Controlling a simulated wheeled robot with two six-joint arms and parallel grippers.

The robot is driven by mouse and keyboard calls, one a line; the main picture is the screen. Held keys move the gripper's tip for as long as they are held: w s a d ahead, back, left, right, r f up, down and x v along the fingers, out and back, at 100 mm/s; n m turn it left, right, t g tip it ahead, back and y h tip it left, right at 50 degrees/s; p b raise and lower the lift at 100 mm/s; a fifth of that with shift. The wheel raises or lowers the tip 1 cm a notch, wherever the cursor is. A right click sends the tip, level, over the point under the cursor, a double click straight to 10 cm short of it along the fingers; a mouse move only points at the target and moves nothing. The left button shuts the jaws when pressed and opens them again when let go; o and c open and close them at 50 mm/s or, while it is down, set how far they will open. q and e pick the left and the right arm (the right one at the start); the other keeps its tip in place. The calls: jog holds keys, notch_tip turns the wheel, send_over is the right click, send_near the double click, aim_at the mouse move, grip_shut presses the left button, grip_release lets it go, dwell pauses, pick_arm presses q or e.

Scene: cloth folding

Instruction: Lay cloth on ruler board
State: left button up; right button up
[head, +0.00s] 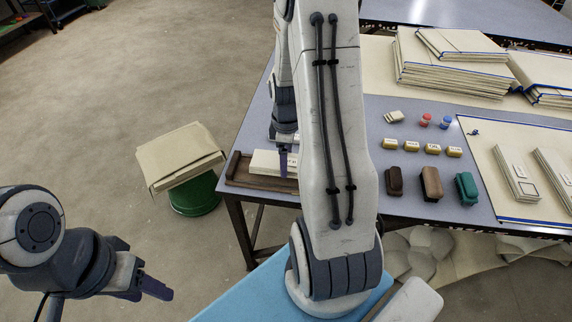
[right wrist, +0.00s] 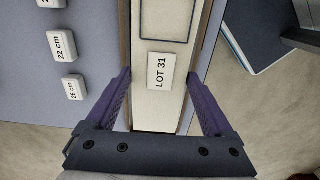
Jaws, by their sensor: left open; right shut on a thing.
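A cream folded cloth (head: 264,162) lies within a brown-rimmed board (head: 235,168) at the table's left edge. I cannot tell whether this is the ruler board. In the right wrist view the cloth (right wrist: 158,108) carries a "LOT 31" label. My right gripper (right wrist: 157,80) is shut on it, with one purple finger along each long side. In the head view my right gripper (head: 284,161) shows only in part, beside my large arm link, which hides part of the board and table. My left gripper (head: 150,284) is open and empty over the floor at lower left.
White blocks (right wrist: 64,44) marked in centimetres stand beside the cloth. Labelled yellow blocks (head: 432,148), dark and green blocks (head: 431,183) and folded stacks (head: 452,68) occupy the table (head: 405,208).

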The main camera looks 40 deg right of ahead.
jog(key=shift+f, duration=1.35)
